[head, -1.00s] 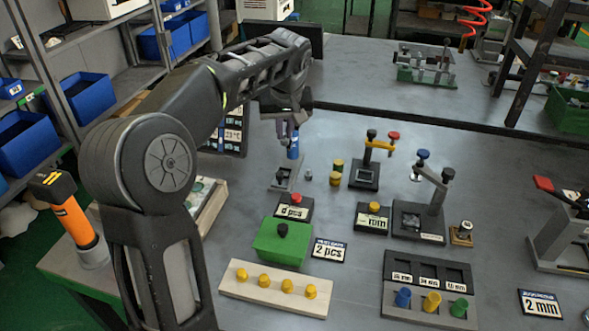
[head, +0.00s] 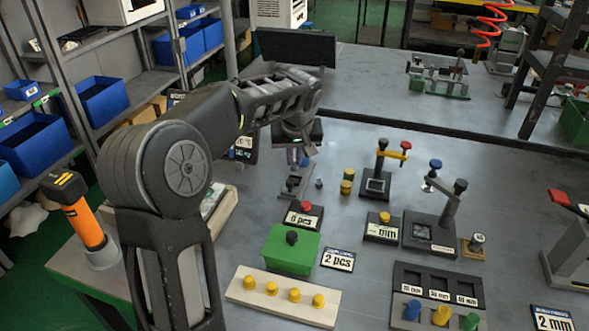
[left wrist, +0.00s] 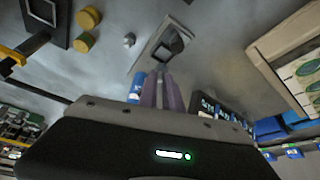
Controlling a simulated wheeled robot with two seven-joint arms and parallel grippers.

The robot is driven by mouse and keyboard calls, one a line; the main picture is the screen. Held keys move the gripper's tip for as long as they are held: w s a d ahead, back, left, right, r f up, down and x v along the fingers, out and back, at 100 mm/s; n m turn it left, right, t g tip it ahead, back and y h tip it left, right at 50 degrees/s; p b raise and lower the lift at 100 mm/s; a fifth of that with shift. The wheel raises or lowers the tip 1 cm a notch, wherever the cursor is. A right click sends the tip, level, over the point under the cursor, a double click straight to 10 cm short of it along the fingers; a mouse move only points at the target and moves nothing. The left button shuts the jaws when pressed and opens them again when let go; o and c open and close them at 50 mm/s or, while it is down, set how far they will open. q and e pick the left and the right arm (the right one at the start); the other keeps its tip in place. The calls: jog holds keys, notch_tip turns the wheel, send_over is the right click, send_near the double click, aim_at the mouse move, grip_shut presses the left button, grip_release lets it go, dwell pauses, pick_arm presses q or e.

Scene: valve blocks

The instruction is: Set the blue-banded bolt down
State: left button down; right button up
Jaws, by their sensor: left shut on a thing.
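My left gripper (head: 301,152) is shut over the table, its fingers pointing down above a small grey plate (head: 294,188). It holds the blue-banded bolt, mostly hidden by the fingers in the head view. In the left wrist view a blue part of the bolt (left wrist: 137,86) shows beside the purple-grey fingers (left wrist: 163,80). The grey plate with a dark square recess (left wrist: 168,46) lies just beyond the fingertips there. I cannot tell whether the bolt touches the plate. My right gripper is not in view.
A small grey knob (head: 319,183) and yellow cylinders (head: 347,182) stand right of the plate.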

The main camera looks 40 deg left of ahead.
aim_at(295, 167)
pick_arm(q)
jog(key=shift+f, duration=1.85)
jog(key=shift+f, duration=0.1)
jog(key=c, duration=1.5)
grip_release()
jog(key=shift+d+r, duration=0.1)
jog(key=shift+r, duration=0.3)
jog(key=v, duration=1.1)
jog(key=shift+s+d+r, duration=0.1)
jog(key=shift+s+r, duration=0.05)
jog(key=shift+s, duration=0.05)
